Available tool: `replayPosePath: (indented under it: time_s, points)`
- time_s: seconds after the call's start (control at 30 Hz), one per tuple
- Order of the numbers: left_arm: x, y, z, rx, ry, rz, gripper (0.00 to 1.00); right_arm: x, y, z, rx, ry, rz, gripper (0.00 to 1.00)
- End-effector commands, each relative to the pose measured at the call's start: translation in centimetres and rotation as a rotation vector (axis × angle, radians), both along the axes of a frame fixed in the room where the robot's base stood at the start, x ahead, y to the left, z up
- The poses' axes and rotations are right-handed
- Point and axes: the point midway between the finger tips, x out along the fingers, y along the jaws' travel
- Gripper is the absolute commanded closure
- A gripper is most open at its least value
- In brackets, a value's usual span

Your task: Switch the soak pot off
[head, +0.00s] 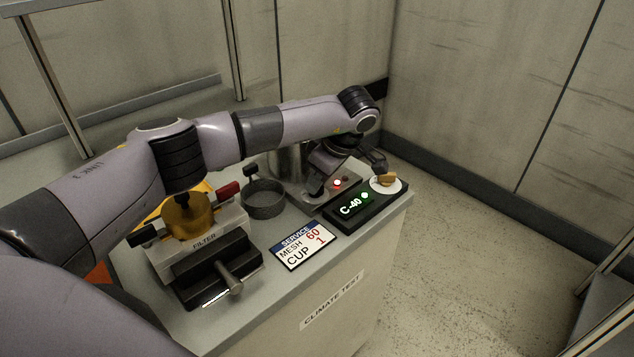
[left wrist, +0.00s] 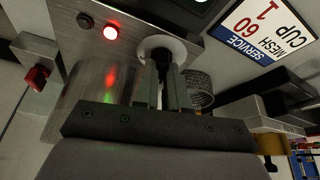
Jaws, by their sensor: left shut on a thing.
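The soak pot is a metal cylinder (head: 285,162) behind a metal control panel (head: 312,201), partly hidden by my left arm. In the left wrist view its shiny side (left wrist: 92,85) stands beside my fingers. A red lamp (head: 337,183) on the panel is lit; it also shows in the left wrist view (left wrist: 110,32), with a dark button (left wrist: 85,19) beside it. My left gripper (left wrist: 163,92) is shut on a black knob (left wrist: 161,57) over a white round dial (left wrist: 176,46). In the head view the gripper hides this knob. My right gripper is not in view.
Floor (head: 470,240) to the right is clear.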

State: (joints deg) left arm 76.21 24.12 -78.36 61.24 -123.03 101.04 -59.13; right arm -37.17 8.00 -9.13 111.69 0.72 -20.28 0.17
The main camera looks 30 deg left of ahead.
Motion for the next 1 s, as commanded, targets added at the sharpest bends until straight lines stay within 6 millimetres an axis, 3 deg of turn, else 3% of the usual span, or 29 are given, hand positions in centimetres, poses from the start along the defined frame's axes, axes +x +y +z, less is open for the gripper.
replayPosePath:
  time_s: [0.5,1.0]
  points:
    - [0.3,0.0,0.0,0.0,-0.002,0.406,1.0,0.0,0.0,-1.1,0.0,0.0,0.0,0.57]
    - [0.3,0.1,0.1,-0.001,-0.002,0.526,1.0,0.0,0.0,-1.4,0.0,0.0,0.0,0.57]
